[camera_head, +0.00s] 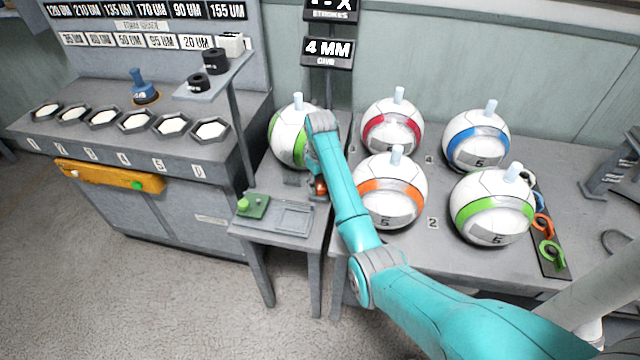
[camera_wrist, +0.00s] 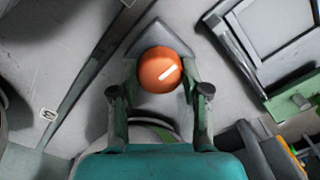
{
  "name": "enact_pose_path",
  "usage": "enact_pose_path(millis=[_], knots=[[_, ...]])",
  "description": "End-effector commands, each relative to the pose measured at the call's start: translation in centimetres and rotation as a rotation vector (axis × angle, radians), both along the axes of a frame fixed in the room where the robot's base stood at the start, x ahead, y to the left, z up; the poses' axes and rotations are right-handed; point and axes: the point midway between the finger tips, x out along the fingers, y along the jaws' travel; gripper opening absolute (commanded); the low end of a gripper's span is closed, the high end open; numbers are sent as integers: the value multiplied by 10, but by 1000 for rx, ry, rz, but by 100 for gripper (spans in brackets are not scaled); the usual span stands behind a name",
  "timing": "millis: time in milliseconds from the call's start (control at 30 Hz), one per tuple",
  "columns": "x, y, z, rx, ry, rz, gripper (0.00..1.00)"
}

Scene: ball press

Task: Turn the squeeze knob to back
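The squeeze knob (camera_wrist: 158,72) is a round orange knob with a white mark, which points to the upper right in the wrist view. In the head view a small orange part of it (camera_head: 320,187) shows beside my arm. My gripper (camera_wrist: 160,66) has one finger on each side of the knob, very close to its edge. I cannot tell whether both fingers press on it or a thin gap is left. In the head view my arm mostly hides the gripper.
A white and green ball (camera_head: 287,138) stands behind my wrist. Several other balls, one with an orange band (camera_head: 388,190), stand on the table to the right. A green button box (camera_head: 252,205) and a shallow grey tray (camera_head: 293,218) lie left of the knob.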

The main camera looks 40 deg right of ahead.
Motion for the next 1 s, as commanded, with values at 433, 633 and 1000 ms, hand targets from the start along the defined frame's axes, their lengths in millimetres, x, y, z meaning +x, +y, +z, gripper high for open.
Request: enact_pose_path(millis=[433,633,1000], knots=[[0,0,0,0,0,-5,71],[0,0,0,0,0,-89,71],[14,0,31,-1,-3,-280,71]])
